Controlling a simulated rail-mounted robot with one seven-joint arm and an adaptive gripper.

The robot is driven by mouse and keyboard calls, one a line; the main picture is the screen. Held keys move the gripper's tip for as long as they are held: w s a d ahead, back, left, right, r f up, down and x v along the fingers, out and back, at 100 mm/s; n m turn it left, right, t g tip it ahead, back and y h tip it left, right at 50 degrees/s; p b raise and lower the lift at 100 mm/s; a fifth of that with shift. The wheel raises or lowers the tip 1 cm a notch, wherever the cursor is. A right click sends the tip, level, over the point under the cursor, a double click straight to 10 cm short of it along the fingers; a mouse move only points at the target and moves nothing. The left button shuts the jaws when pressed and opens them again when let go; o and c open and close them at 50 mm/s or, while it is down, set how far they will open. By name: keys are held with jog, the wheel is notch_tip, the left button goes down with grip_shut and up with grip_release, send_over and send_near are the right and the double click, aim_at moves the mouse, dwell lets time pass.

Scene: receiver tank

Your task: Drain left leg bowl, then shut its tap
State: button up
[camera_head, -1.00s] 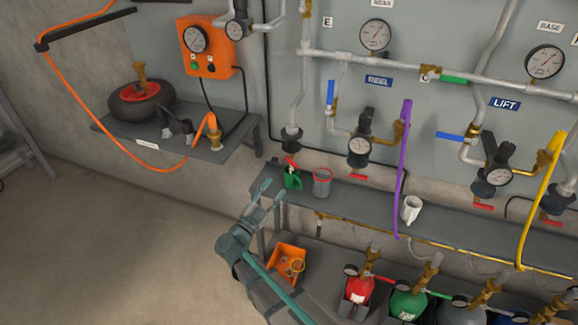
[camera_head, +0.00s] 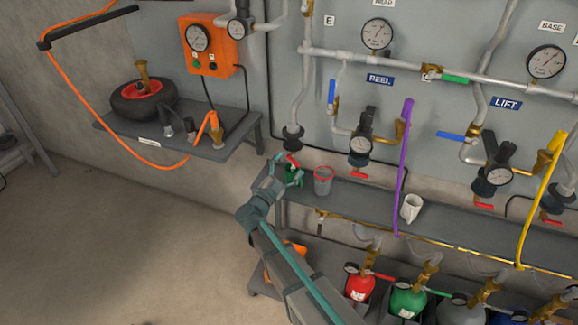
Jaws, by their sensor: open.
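The left leg pipe (camera_head: 296,95) comes down the panel by the letter E and ends in a dark bowl (camera_head: 293,137). A red tap lever (camera_head: 293,160) shows just under the bowl, at a slant; I cannot tell whether it is open or shut. A green container (camera_head: 292,173) stands on the shelf below it, partly hidden by my gripper. My gripper (camera_head: 287,171) is open, its fingers spread at the shelf's left end, close in front of the green container. I cannot tell whether they touch it. No liquid can be made out.
A clear red-rimmed cup (camera_head: 323,182) stands just right of my gripper on the shelf (camera_head: 366,197), and a white mug (camera_head: 411,208) is further right. A purple hose (camera_head: 402,170) hangs between them and the mug's left. Bottles (camera_head: 408,300) stand below.

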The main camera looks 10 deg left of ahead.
jog(key=c, duration=1.2)
jog(key=shift+o, duration=0.2)
jog(key=shift+d+n, duration=0.1)
jog(key=shift+n, duration=0.2)
jog(key=n, duration=0.1)
jog(key=n+t+y, duration=0.1)
jog(key=n, duration=0.1)
jog(key=n+y+p, duration=0.1)
jog(key=n, duration=0.1)
jog(key=shift+s+d+r+t, duration=0.1)
jog(key=shift+d+r+t, duration=0.1)
jog(key=shift+d+t, duration=0.15)
jog(key=shift+d+r+n+t+y+p, duration=0.15)
jog(key=shift+n+t+y, duration=0.4)
jog(key=shift+n, duration=0.9)
jog(key=shift+n+t+y+p, duration=0.2)
jog(key=shift+n+y, duration=0.65)
jog(key=shift+n, duration=0.6)
jog(key=o, duration=1.2)
jog(key=shift+c, duration=0.2)
